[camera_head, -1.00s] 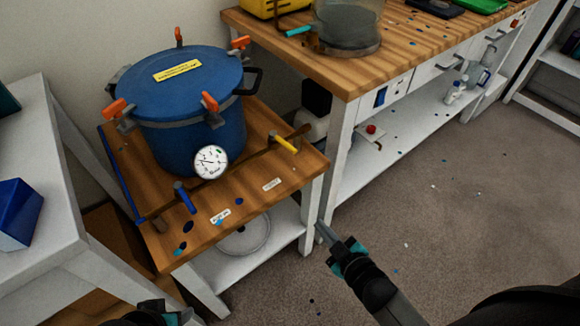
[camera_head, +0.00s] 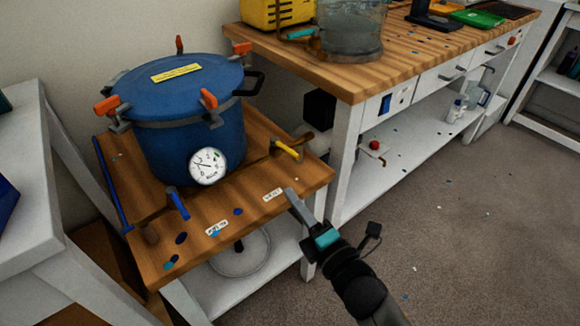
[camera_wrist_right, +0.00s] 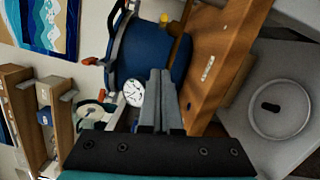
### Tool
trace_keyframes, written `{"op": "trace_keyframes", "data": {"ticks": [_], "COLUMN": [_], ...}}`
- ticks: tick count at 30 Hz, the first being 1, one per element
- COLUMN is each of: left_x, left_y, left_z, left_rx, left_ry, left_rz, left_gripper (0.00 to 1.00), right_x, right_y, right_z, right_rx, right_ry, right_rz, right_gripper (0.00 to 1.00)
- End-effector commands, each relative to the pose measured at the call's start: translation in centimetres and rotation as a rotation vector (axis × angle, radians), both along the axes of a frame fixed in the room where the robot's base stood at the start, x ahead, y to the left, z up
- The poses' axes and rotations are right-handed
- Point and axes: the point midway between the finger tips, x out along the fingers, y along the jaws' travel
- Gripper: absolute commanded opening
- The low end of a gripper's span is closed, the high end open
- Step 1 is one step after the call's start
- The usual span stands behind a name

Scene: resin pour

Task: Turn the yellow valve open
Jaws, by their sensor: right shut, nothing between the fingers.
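The yellow valve (camera_head: 287,150) is a small yellow handle on a pipe at the right side of the wooden stand, right of the blue pressure pot (camera_head: 190,130). In the right wrist view the yellow handle (camera_wrist_right: 164,19) shows near the top, beyond my fingertips. A blue valve (camera_head: 178,203) is at the stand's front, below the round gauge (camera_head: 207,166). My right gripper (camera_head: 292,194) is shut and empty, at the stand's front right, below and apart from the yellow valve. It also shows in the right wrist view (camera_wrist_right: 160,75). My left gripper is out of view.
The wooden stand top (camera_head: 215,245) carries small labels and blue spots. A wooden bench (camera_head: 350,82) stands at the back right with a clear container (camera_head: 350,28). A white table (camera_head: 35,200) is at the left. Open floor lies at the right.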

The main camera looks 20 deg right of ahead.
Motion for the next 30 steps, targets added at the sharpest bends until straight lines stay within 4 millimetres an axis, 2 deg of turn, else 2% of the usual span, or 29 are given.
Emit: {"op": "trace_keyframes", "data": {"ticks": [13, 15, 22, 30], "left_x": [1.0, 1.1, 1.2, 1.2], "left_y": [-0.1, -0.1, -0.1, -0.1], "left_z": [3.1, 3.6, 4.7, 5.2], "left_rx": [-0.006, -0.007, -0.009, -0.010], "left_ry": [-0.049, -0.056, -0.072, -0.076], "left_rz": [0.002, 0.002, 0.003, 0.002], "left_gripper": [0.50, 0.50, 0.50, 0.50], "right_x": [6.8, 7.5, 8.5, 8.9], "right_y": [1.5, 1.1, -1.2, -2.0], "right_z": [0.2, 0.3, 0.8, 1.0], "right_rx": [0.001, -0.003, 0.000, 0.002], "right_ry": [-0.002, -0.001, 0.001, 0.003], "right_rz": [0.001, 0.000, 0.001, 0.001], "right_gripper": [0.00, 0.00, 0.00, 0.00]}}
